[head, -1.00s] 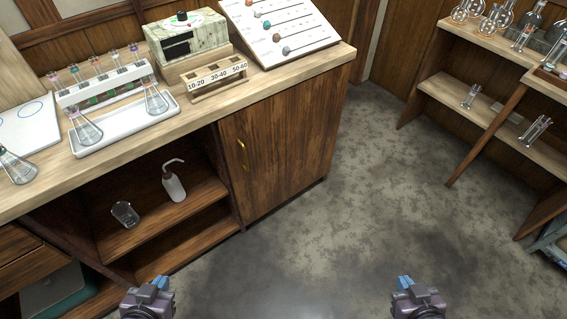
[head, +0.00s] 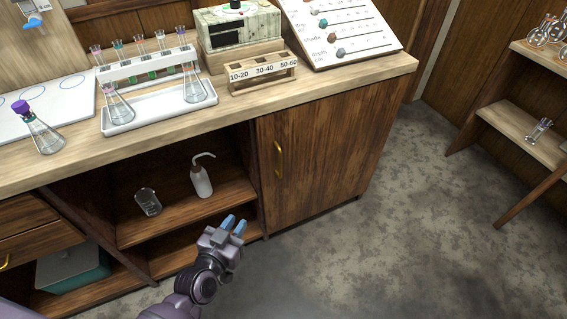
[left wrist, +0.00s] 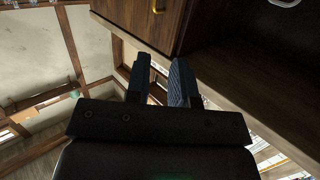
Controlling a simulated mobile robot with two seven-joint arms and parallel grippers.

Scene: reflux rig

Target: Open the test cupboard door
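The cupboard door (head: 325,155) is a dark wooden panel under the counter and stands shut. Its brass vertical handle (head: 279,160) is near the door's left edge. My left gripper (head: 234,226) is open and empty, in front of the open shelves, below and left of the handle in the picture and apart from it. In the left wrist view its two fingers (left wrist: 158,82) stand apart with nothing between them. There the handle (left wrist: 157,6) shows at the top edge on the wooden door (left wrist: 145,20). My right gripper is not in view.
Open shelves left of the door hold a wash bottle (head: 201,178) and a beaker (head: 148,202). On the counter (head: 235,108) stand flasks, a tube rack (head: 150,65) and a labelled wooden rack (head: 263,75). The floor (head: 400,240) before the door is clear.

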